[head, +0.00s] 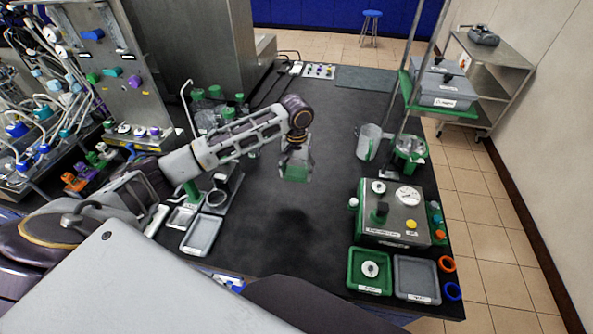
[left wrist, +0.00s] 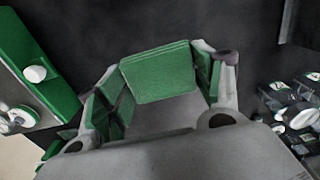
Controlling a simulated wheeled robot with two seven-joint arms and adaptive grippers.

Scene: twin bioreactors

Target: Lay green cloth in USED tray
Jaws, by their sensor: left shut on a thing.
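My left gripper (head: 296,152) hangs over the middle of the dark bench, shut on the green cloth (head: 295,173). In the left wrist view the cloth (left wrist: 160,72) is a folded green pad between the two fingers. It appears held above the bench, with a dark shadow below. At the front right stand a green tray (head: 354,280) with a round item in it and an empty grey tray (head: 417,279). Another shallow grey tray (head: 202,235) lies at the left. The tray labels are too small to read, so I cannot tell which is USED. My right gripper is not in view.
A grey control box (head: 397,222) with a gauge stands behind the front-right trays. A clear jug (head: 368,141) and a metal stand are farther back. Green-capped bottles (head: 215,93) stand behind my left arm. The bench middle is clear.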

